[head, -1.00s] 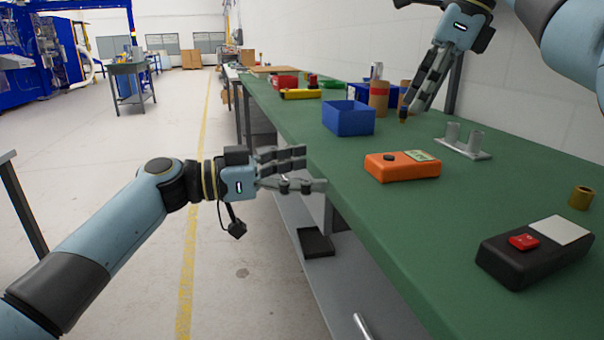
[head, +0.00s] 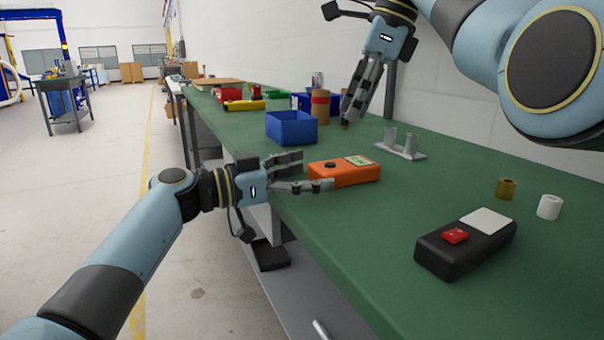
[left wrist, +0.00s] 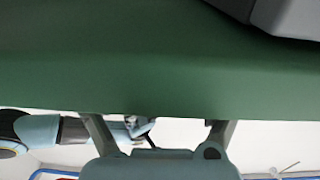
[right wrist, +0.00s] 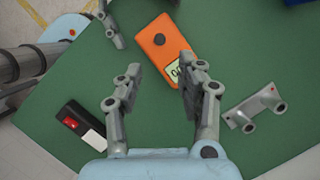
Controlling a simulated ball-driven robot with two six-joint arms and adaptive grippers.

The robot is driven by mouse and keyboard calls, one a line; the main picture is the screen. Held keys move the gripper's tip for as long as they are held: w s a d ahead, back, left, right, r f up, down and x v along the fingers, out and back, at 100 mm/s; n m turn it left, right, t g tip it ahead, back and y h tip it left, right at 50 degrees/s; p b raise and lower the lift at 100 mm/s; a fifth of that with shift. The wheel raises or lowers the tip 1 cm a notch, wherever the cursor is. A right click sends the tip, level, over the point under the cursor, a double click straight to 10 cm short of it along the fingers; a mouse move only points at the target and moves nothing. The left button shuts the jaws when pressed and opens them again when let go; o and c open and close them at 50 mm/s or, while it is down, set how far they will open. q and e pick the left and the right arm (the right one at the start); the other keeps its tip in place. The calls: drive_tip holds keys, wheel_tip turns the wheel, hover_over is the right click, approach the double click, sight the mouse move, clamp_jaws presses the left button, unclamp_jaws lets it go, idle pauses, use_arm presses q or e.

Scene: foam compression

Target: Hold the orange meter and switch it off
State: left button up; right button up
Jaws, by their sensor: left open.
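The orange meter (head: 340,175) lies flat on the green bench near its front edge, with a black knob and a pale display. The right wrist view shows the meter (right wrist: 165,45) with its knob and part of its display digits. My left gripper (head: 318,171) is open at the meter's left end, its fingers appearing on either side of that end; contact cannot be told. It also shows at the top left of the right wrist view. My right gripper (head: 346,122) is high beyond the meter, pointing down; in its own view the fingers (right wrist: 161,66) are apart and empty.
A black box with a red switch (head: 465,243) lies at the front right. A grey two-post holder (head: 400,151) stands behind the meter. A blue bin (head: 291,128) is at its left back. Brass (head: 506,189) and white (head: 549,206) cylinders stand at right.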

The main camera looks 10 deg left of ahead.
use_arm(q)
drive_tip(key=c, duration=1.3)
drive_tip(key=shift+c, duration=0.7)
use_arm(e)
drive_tip(key=shift+c, duration=0.4)
clamp_jaws()
